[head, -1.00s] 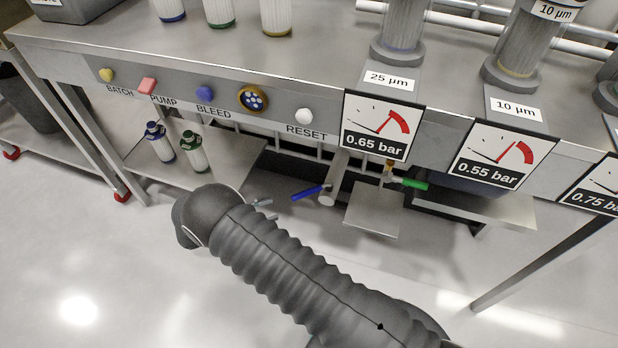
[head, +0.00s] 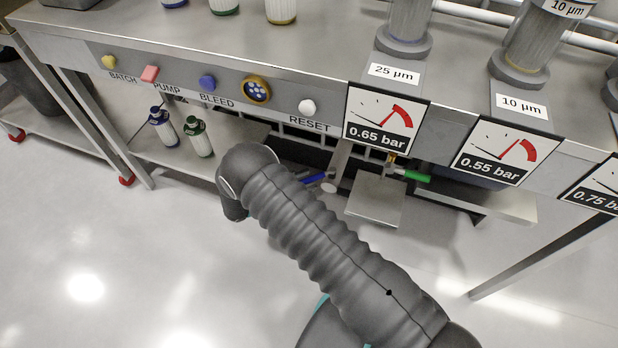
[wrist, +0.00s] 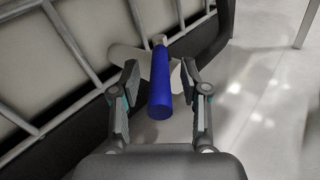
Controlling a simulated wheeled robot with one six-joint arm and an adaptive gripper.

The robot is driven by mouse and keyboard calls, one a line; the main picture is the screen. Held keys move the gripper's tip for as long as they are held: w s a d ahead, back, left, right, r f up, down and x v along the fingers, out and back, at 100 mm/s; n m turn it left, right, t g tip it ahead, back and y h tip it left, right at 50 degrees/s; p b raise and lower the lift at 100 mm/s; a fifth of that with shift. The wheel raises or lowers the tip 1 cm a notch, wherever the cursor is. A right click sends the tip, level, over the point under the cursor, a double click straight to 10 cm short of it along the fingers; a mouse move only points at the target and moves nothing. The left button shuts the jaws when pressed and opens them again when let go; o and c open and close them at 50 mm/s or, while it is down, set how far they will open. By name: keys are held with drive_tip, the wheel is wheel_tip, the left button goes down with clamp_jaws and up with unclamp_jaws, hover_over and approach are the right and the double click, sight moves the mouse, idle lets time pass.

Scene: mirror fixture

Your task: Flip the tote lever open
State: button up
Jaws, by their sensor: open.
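The blue lever handle (wrist: 160,92) shows in the wrist view, its end pointing toward me. My gripper (wrist: 162,88) is open, with one finger on each side of the blue handle. I see a gap on both sides, so it is not gripped. In the head view the blue lever (head: 314,178) lies under the bench, mostly behind my dark ribbed arm, and my gripper is largely hidden there. A second lever with a green handle (head: 411,175) is to its right. I cannot make out a tote for certain.
A metal plate (head: 374,203) hangs between the two levers. Above are the bench's button panel and pressure gauges (head: 381,119). Two bottles (head: 197,137) stand on the lower shelf at left. Metal bars (wrist: 62,108) run close on the left in the wrist view.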

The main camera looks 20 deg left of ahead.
drive_tip(key=shift+w+d, duration=0.45)
drive_tip(key=shift+d, duration=0.1)
clamp_jaws()
